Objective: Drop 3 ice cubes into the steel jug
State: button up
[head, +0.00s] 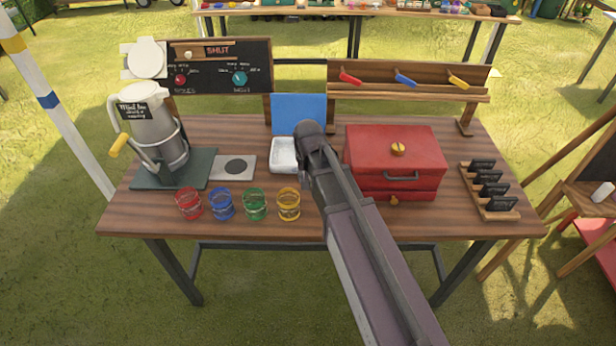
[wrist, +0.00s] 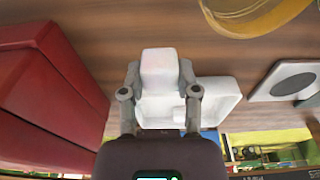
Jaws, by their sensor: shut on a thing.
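The steel jug (head: 158,135) stands on a dark green base at the left of the table. Its white round lid (head: 144,58) is up and its inside is hidden. The white ice tray (head: 283,153) stands mid-table with a blue panel (head: 298,110) behind it. In the wrist view, my gripper (wrist: 160,78) is shut on a whitish ice cube (wrist: 160,60), with the ice tray (wrist: 222,98) behind it. A small pale block in the tray may be another cube. In the head view, my arm hides the fingers and held cube beside the tray.
A red box (head: 395,155) stands close right of my arm. Red, blue, green and yellow banded glasses (head: 289,204) line the front edge. A grey plate with a dark disc (head: 234,167) lies between jug and tray. A dial board (head: 219,66) stands behind the jug.

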jog(key=shift+r, duration=0.15)
notch_tip(320, 180, up, 20)
jog(key=p, duration=2)
